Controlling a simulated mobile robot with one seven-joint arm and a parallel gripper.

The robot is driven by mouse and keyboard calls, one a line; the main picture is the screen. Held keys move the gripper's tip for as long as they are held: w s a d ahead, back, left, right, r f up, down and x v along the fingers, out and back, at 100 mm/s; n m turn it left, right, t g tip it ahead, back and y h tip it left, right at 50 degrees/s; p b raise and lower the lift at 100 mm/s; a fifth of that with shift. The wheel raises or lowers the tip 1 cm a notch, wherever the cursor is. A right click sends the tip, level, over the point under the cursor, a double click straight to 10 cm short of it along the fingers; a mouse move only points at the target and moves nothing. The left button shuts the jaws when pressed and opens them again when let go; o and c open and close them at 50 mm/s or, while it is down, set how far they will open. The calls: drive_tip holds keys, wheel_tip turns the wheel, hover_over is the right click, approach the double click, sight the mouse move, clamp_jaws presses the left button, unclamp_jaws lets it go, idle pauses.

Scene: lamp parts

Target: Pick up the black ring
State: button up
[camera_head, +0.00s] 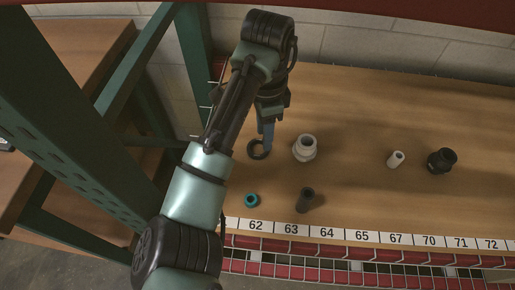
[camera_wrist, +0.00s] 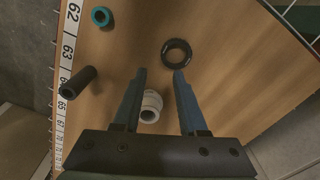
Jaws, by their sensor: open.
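The black ring (camera_head: 251,154) lies flat on the wooden shelf, left of the white fitting, in the head view. It shows whole in the wrist view (camera_wrist: 165,55), just beyond my fingertips and more toward the right finger. My gripper (camera_head: 267,143) points down at the ring's right side in the head view, where a finger hides part of the ring. In the wrist view my gripper (camera_wrist: 160,72) has its two blue fingers apart with nothing held between them. I cannot tell whether a fingertip touches the ring.
A white fitting (camera_head: 304,149) stands close right of the ring. A teal ring (camera_head: 252,200) and a dark cylinder (camera_head: 305,200) lie nearer the numbered front edge. A small white tube (camera_head: 395,159) and a black fitting (camera_head: 441,161) are farther right. A green upright (camera_head: 194,70) stands left.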

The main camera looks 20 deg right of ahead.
sight(261, 155)
drive_tip(key=f, duration=0.2)
drive_tip(key=f+b, duration=0.1)
drive_tip(key=f, duration=0.5)
drive_tip(key=shift+w+a+b, duration=0.2)
drive_tip(key=shift+w+b, duration=0.05)
drive_tip(key=shift+b, duration=0.1)
clamp_jaws()
